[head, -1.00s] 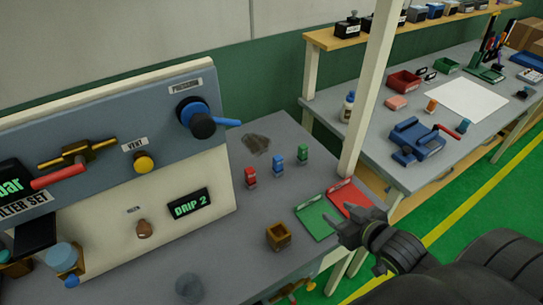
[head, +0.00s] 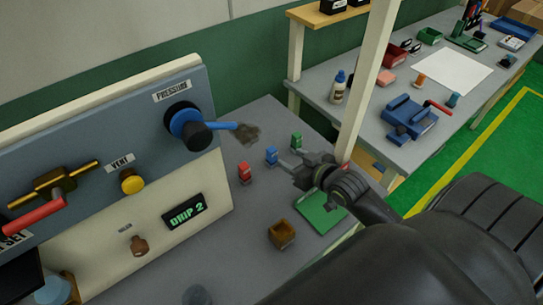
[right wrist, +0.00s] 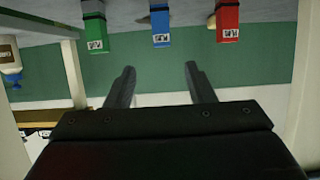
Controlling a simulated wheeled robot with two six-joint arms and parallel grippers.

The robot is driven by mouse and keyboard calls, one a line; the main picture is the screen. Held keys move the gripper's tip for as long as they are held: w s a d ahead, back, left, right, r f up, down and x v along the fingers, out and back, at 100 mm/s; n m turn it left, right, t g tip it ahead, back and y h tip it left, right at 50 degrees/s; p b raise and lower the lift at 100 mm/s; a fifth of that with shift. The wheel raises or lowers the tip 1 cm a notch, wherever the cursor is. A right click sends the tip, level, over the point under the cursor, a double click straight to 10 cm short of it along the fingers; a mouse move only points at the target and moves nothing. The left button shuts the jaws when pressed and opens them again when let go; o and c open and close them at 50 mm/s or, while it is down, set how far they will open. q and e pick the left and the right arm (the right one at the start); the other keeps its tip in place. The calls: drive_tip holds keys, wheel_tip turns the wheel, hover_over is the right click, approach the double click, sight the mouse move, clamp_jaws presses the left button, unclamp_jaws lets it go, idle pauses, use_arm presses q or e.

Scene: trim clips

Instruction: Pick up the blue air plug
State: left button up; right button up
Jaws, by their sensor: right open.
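The blue air plug (head: 271,155) stands upright on the grey bench between the red plug (head: 244,172) and the green plug (head: 296,140). My right gripper (head: 288,162) is open and empty, just to the right of the blue plug in the head view. In the right wrist view, the blue plug (right wrist: 160,26) hangs from the top of the picture, roughly centred ahead of the two spread fingers (right wrist: 160,80). The green plug (right wrist: 96,30) is on its left and the red plug (right wrist: 227,20) on its right. My left gripper is not in view.
A panel with a blue-handled pressure valve (head: 185,125) stands left of the plugs. A green tray (head: 320,212) and a small brown box (head: 282,234) lie nearer on the bench. A pale post (head: 367,80) rises close behind my right gripper.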

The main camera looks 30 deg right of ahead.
sight(273, 151)
drive_tip(key=shift+a+p+x, duration=0.2)
drive_tip(key=shift+p+x, duration=0.8)
drive_tip(key=shift+x, duration=3.3)
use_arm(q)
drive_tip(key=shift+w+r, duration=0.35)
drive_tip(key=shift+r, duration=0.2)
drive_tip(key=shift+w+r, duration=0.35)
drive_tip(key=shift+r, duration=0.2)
use_arm(e)
drive_tip(key=c, duration=1.1)
